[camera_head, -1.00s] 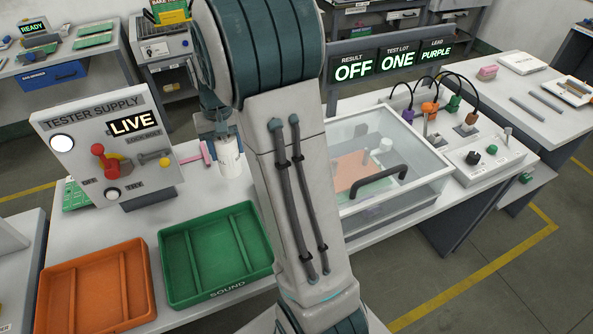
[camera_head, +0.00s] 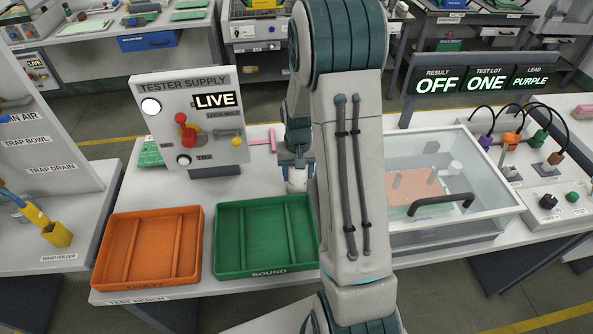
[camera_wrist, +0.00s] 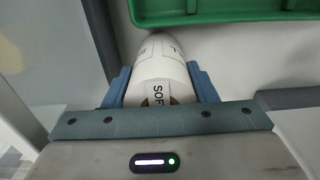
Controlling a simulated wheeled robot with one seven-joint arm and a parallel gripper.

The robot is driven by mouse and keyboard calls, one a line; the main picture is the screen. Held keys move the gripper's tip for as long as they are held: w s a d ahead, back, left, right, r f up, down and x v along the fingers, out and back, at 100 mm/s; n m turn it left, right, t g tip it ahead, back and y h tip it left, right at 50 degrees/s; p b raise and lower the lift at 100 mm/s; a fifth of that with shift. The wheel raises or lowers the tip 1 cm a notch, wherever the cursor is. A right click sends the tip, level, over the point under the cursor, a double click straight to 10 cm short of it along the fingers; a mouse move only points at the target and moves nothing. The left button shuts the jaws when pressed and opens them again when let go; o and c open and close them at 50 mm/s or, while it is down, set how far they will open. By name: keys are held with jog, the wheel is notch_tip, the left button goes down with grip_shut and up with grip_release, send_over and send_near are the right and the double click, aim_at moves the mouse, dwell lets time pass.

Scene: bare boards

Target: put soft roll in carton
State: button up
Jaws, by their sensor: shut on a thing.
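The soft roll (camera_wrist: 160,72) is a white cylinder with a label starting "SOF", between the two blue fingers of my gripper (camera_wrist: 160,88) in the wrist view. My gripper is shut on it. In the head view my gripper (camera_head: 298,165) is behind my arm, left of the clear-lidded box, with the pale roll (camera_head: 298,180) partly showing below it. It is behind the green tray, over the white bench. I cannot make out a carton in these frames.
An orange tray (camera_head: 190,222) and a green tray (camera_head: 228,268) stand at the bench front. The tester supply panel (camera_head: 220,140) is behind them. The clear-lidded box (camera_head: 470,238) is to the right. A pink T-shaped tool (camera_head: 262,141) lies on the bench.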

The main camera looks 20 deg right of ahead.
jog(key=o, duration=0.7)
jog(key=shift+f, duration=0.15)
jog(key=o, duration=0.4)
jog(key=shift+o, duration=0.2)
jog(key=shift+r, duration=0.2)
